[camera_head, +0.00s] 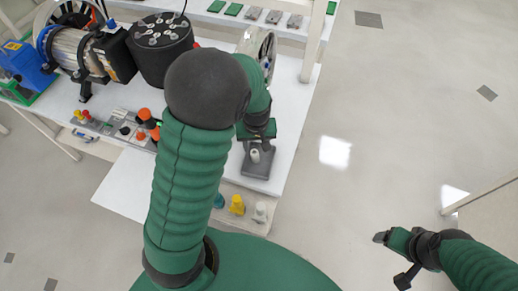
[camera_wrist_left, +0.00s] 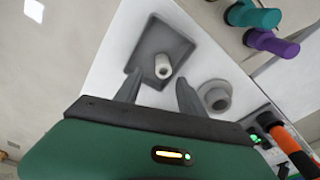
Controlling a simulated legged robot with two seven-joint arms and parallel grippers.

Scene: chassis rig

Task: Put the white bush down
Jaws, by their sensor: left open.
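A small white cylindrical piece, which looks like the white bush (camera_head: 255,156), stands in a dark grey square tray (camera_head: 258,170) near the right edge of the white table. In the left wrist view the white bush (camera_wrist_left: 162,66) shows a hole in its top and sits inside the grey tray (camera_wrist_left: 146,40). My left gripper (camera_head: 257,140) is over the tray. In the wrist view its two fingers (camera_wrist_left: 158,93) are apart, with the bush between and beyond their tips. My right gripper (camera_head: 382,238) is off to the right over the floor, away from the table.
A pale flanged ring (camera_wrist_left: 215,95) lies beside the tray. Teal (camera_wrist_left: 250,15) and purple (camera_wrist_left: 270,42) pieces stand on a shelf. In the head view a yellow piece (camera_head: 237,204) and another white piece (camera_head: 260,212) stand at the near edge. A dark cylinder (camera_head: 160,50) stands farther back.

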